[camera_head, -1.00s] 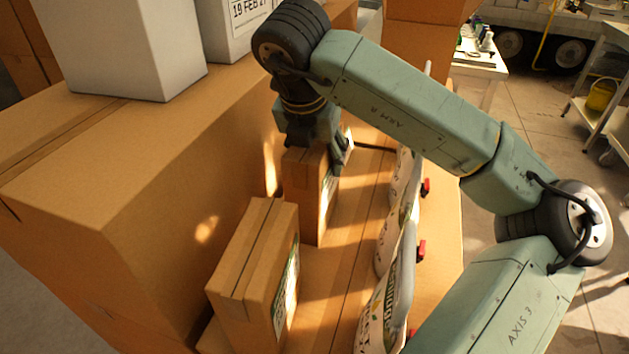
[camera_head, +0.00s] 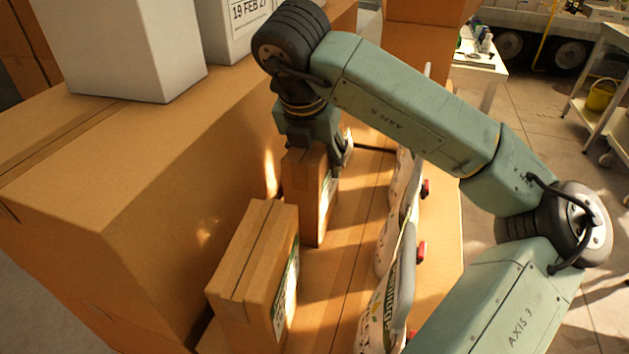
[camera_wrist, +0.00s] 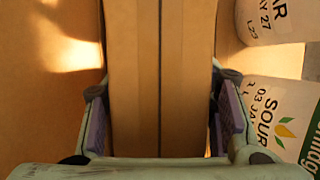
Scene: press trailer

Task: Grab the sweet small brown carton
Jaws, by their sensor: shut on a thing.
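Two small brown cartons stand upright on a large cardboard surface. My gripper (camera_head: 316,148) points down over the farther carton (camera_head: 305,200), with its fingers at the carton's top. In the wrist view this carton (camera_wrist: 160,70) fills the middle, and the purple finger pads (camera_wrist: 163,130) are on either side of it. My gripper is shut on this carton. The nearer carton (camera_head: 253,260) stands apart from it, with a green and white label on its right side. The held carton's label is mostly turned away, so I cannot read it.
A tall cardboard box (camera_head: 130,190) stands close on the left, with white containers (camera_head: 125,45) on top. White bags (camera_head: 385,290) with green print line the right side; the wrist view shows "SOUR" on one bag (camera_wrist: 270,110). A white table (camera_head: 480,65) stands beyond.

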